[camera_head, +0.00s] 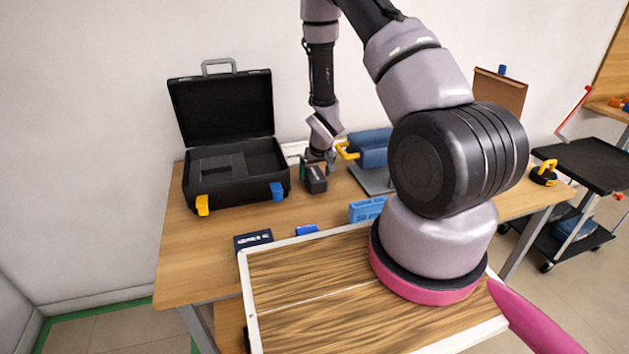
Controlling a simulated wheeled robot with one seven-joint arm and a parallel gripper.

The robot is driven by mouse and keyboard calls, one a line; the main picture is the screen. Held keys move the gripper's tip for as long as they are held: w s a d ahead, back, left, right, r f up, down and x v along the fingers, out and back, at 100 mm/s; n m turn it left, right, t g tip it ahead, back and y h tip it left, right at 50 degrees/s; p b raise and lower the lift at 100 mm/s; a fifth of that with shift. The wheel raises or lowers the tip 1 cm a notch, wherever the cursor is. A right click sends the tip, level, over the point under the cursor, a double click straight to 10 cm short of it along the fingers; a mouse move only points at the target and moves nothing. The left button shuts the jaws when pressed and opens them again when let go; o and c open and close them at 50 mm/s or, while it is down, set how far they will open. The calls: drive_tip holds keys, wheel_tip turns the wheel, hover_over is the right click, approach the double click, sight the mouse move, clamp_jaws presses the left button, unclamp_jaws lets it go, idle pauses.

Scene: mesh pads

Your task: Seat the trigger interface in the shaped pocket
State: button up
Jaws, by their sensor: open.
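A small dark block (316,185), which looks like the trigger interface, sits on the wooden table to the right of the case. My gripper (318,163) is right above and behind this block, at its far end; it is small here, and I cannot tell whether the fingers touch the block. The gripper is open. The open black case (187,192) stands on the left of the table with its lid up against the wall. Its dark inside shows a recessed rectangular pocket (217,167), which looks empty. Fine pocket shape is too dark to make out.
A blue device with a yellow handle (368,150) stands right of my gripper.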

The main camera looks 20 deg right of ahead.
drive_tip(key=shift+f, duration=0.2)
idle(0.6)
clamp_jaws()
